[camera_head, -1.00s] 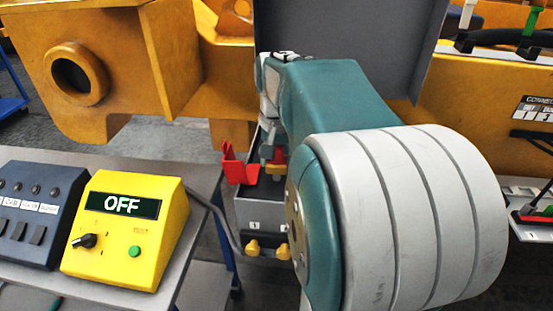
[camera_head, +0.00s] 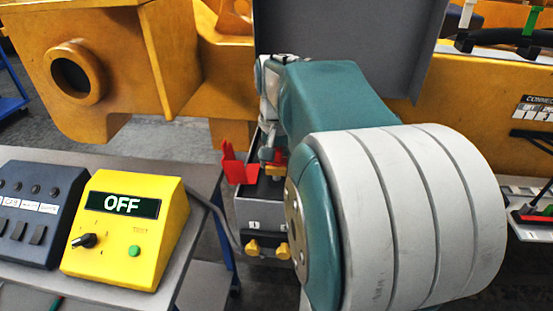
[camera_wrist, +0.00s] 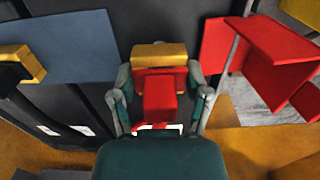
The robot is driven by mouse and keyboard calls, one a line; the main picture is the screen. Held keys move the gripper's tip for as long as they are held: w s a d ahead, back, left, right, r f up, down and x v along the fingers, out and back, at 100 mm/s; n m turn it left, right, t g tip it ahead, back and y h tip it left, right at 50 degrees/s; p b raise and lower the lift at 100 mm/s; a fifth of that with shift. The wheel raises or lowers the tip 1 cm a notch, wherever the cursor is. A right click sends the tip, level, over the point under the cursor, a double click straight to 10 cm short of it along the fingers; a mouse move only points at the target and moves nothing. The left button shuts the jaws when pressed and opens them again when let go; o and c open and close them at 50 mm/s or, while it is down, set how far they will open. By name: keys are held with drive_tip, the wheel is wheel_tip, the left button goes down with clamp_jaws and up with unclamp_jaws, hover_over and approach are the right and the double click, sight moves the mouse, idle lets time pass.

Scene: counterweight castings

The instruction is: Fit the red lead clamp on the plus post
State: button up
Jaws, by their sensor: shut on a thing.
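The red lead clamp (camera_wrist: 158,100) has a red body with a brass-coloured block at its far end. My gripper (camera_wrist: 160,88) is shut on it, with one finger along each side in the wrist view. In the head view, my gripper (camera_head: 268,152) holds the clamp (camera_head: 275,170) low over the dark top of the grey battery box (camera_head: 258,212), just right of a raised red cover (camera_head: 240,170). The plus post is not clearly visible, so I cannot tell whether the clamp touches it. My arm hides the right part of the box.
The red cover (camera_wrist: 272,48) stands close to the right of my gripper in the wrist view. A black clamp with a brass end (camera_wrist: 25,66) is at the left. A yellow tester (camera_head: 125,225) reading OFF sits on the bench. A grey panel (camera_head: 350,30) rises behind my arm.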

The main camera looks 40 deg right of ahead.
drive_tip(key=shift+f, duration=1.25)
drive_tip(key=o, duration=1.3)
wheel_tip(320, 180, up, 12)
drive_tip(key=shift+f, duration=0.1)
drive_tip(key=s+a+f+n+t, duration=0.2)
drive_tip(key=s+a+f+n, duration=0.2)
drive_tip(key=a, duration=0.6)
drive_tip(key=s+a+f+n+t, duration=0.3)
drive_tip(key=a+f+n, duration=0.3)
drive_tip(key=a, duration=0.4)
drive_tip(key=shift+s+a+f+t, duration=0.2)
drive_tip(key=shift+s+t, duration=0.1)
drive_tip(key=shift+s, duration=0.3)
